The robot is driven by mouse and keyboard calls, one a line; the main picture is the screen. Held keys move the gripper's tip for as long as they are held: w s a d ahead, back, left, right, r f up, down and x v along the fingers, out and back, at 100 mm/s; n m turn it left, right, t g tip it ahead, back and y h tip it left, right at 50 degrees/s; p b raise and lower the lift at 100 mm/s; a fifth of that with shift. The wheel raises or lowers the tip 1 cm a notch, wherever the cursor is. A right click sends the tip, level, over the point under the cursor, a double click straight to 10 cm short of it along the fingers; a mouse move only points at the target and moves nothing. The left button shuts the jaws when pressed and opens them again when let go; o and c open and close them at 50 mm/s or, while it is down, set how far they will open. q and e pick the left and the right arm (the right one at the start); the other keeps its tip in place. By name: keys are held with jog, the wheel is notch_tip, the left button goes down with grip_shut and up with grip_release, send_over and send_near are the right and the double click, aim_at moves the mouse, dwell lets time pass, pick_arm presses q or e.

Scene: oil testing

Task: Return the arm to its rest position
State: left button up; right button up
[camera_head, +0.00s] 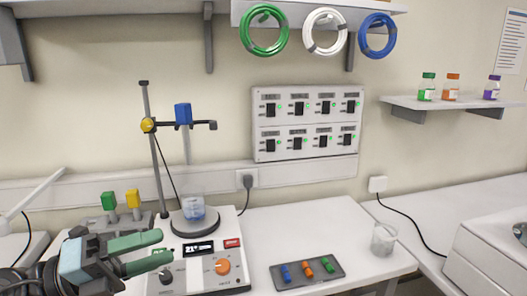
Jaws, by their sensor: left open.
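My left gripper (161,250) is at the lower left, with its arm coming in from the left. Its two green fingers are apart with nothing between them. They point right, in front of the left part of the hotplate stirrer (205,275). A beaker with bluish liquid (194,210) stands on the stirrer's round plate. A blue-topped probe (183,114) hangs from the stand (154,160) above the beaker. My right gripper is not in view.
A dark tray (306,285) with blue, orange and green items lies on the bench. An empty beaker (383,239) stands near the bench's right edge. Green and yellow-topped items (109,201) stand behind my gripper. A switch panel (305,123) is on the wall. The bench's right part is mostly clear.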

pick_arm(q)
jog(key=s+a+f+n+t+y, duration=0.25)
jog(key=f+n+t+y, duration=0.3)
jog(key=f+n, duration=0.85)
jog(key=s+a+f+n+t+y, duration=0.1)
jog(key=a+f+n+t+y, duration=0.45)
jog(key=f+n, duration=0.85)
jog(key=s+d+f+n+g+y, duration=0.2)
jog(key=s+f+g, duration=0.3)
jog(key=s+f, duration=0.5)
jog(key=s+d+f+n+g+y, duration=0.2)
jog(key=s+f+g, duration=0.3)
jog(key=s+f, duration=0.4)
jog(key=shift+s+d+f+n+y, duration=0.35)
jog(key=shift+d+f+n, duration=0.25)
jog(key=shift+f+n, duration=0.3)
jog(key=shift+r, duration=0.1)
